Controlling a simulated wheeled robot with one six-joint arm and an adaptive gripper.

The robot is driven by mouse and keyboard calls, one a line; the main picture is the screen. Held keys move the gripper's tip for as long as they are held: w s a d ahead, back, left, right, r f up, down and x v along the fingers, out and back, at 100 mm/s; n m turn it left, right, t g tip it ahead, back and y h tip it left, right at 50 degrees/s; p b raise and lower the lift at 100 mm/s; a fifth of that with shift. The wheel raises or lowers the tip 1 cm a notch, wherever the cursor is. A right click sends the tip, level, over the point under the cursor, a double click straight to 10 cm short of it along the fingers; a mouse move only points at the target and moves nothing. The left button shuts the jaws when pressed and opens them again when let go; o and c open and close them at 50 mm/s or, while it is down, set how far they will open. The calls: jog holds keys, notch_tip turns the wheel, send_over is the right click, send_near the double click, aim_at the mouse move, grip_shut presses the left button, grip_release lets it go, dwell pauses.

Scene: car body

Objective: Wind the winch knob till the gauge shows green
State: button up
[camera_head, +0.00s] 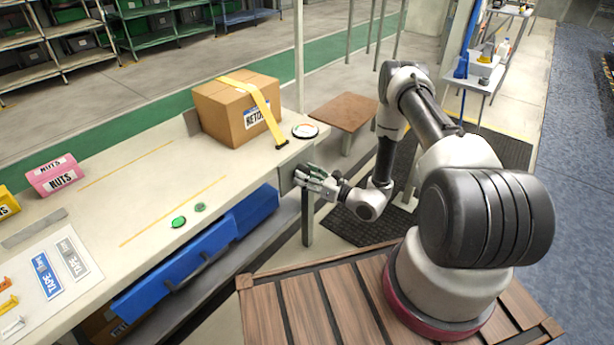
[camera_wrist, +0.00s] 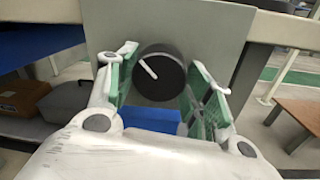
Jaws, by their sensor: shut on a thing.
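The winch knob (camera_wrist: 158,73) is black and round with a white pointer line toward the upper left, set on a grey plate (camera_wrist: 215,45) in the wrist view. My gripper (camera_wrist: 163,66) has its green-padded fingers on both sides of the knob and is shut on it. In the head view my gripper (camera_head: 305,175) is at the bench's end plate, and the knob is hidden there. The gauge (camera_head: 305,131) is a small round pale dial with a dark rim on the bench corner; its reading is too small to tell. A yellow strap (camera_head: 252,93) runs over a cardboard box (camera_head: 228,122).
The long bench (camera_head: 150,190) holds a pink NUTS bin (camera_head: 52,177) and two green round pieces (camera_head: 179,222). A blue drawer (camera_head: 180,262) is below it. A brown low table (camera_head: 343,112) stands beyond the bench end. Green-striped floor lies behind.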

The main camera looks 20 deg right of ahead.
jog(key=o, duration=1)
jog(key=shift+o, duration=0.2)
jog(key=shift+s+d, duration=0.1)
jog(key=v, duration=1.2)
